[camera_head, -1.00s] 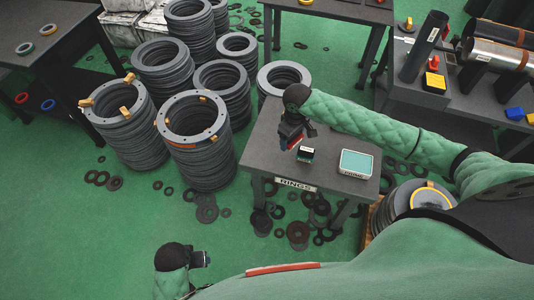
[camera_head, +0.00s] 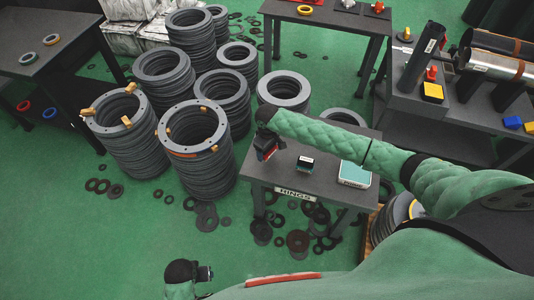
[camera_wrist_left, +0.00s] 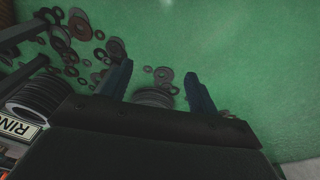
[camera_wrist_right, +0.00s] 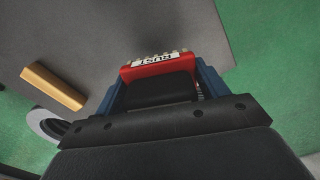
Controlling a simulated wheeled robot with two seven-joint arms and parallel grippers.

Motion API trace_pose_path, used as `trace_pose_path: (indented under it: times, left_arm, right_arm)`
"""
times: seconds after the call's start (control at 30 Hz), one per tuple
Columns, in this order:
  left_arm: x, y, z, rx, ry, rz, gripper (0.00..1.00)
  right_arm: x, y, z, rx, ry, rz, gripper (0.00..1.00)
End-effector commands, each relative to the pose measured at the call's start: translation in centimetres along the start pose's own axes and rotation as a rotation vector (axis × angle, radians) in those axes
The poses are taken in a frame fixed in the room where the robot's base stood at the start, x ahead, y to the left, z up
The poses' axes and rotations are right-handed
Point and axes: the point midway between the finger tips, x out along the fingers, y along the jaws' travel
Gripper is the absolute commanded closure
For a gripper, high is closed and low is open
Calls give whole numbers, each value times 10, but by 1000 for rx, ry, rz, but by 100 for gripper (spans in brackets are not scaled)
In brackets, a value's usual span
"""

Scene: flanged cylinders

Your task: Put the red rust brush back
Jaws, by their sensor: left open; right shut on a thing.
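The red rust brush (camera_wrist_right: 158,66) shows in the right wrist view, with a white label reading RUST on its end. My right gripper (camera_wrist_right: 155,88) is shut on it, fingers on both sides. In the head view the right gripper (camera_head: 265,150) holds the red brush (camera_head: 267,154) over the left part of the grey table (camera_head: 330,150) with the RINGS sign. My left gripper (camera_head: 206,273) is low at the bottom of the head view. In the left wrist view it (camera_wrist_left: 157,85) is open and empty, above the green floor.
A small dark block with a white label (camera_head: 306,163) and a teal-topped box (camera_head: 355,174) sit on the RINGS table. Flanged ring stacks (camera_head: 195,140) with wooden blocks stand left of it. Loose rings (camera_head: 298,240) litter the floor. Other tables stand around.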

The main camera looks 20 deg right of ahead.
Motion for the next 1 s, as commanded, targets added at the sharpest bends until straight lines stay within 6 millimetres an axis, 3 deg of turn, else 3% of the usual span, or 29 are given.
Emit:
trace_pose_path:
  times: [0.17, 0.47, 0.87, 0.9, 1.0]
  left_arm:
    - [10, -1, 4, 0, -3, -2, 39]
    - [47, -7, 16, 0, -6, -8, 39]
    - [50, -7, 17, 0, -5, -8, 39]
    - [50, -7, 17, -1, -5, -8, 39]
    - [50, -7, 17, -1, -5, -8, 39]
  right_arm:
    - [9, -1, -3, 1, -2, 0, 49]
    - [39, 0, -3, 0, -1, 2, 49]
    - [44, 0, -3, 0, 0, 1, 49]
    - [44, 0, -2, 0, 0, 1, 26]
    - [44, 0, -2, 0, 0, 1, 6]
